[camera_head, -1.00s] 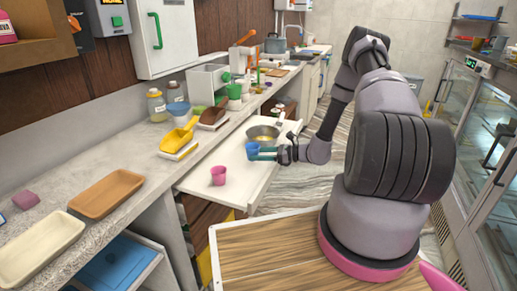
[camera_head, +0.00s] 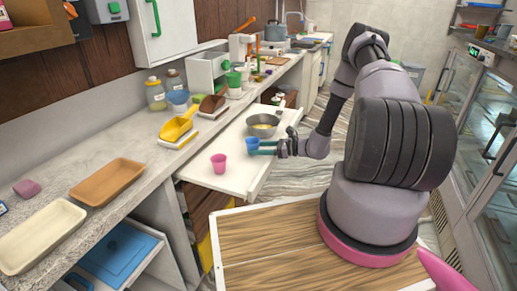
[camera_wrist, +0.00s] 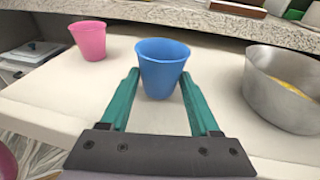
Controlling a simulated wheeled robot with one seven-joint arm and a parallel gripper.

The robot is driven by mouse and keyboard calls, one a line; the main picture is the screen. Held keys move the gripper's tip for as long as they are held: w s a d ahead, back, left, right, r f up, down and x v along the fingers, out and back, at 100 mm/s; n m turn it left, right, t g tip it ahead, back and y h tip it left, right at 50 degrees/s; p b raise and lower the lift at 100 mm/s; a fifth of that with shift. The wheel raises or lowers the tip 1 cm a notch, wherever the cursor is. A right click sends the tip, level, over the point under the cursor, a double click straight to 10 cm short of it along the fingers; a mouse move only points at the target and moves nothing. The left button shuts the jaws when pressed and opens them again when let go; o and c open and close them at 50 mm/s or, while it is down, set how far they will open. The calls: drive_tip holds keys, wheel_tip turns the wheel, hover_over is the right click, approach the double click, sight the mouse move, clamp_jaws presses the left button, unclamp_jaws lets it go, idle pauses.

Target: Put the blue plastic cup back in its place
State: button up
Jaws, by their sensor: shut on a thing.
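The blue plastic cup (camera_head: 252,145) is upright over the white pull-out board (camera_head: 205,172), between the pink cup and the metal pot. In the wrist view the blue cup (camera_wrist: 162,68) stands between the two teal fingers of my gripper (camera_wrist: 162,88). My gripper (camera_head: 262,147) is shut on the blue cup from the right in the head view. I cannot tell whether the cup's base touches the board.
A pink cup (camera_head: 219,164) stands on the board at the front left. A metal pot (camera_head: 262,126) with yellow contents stands behind the blue cup.

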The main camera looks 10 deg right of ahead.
drive_tip(key=shift+f, duration=0.45)
drive_tip(key=o, duration=1.5)
drive_tip(key=v, duration=1)
drive_tip(key=shift+s+d, duration=0.15)
drive_tip(key=shift+d, duration=0.2)
drive_tip(key=shift+r, duration=0.1)
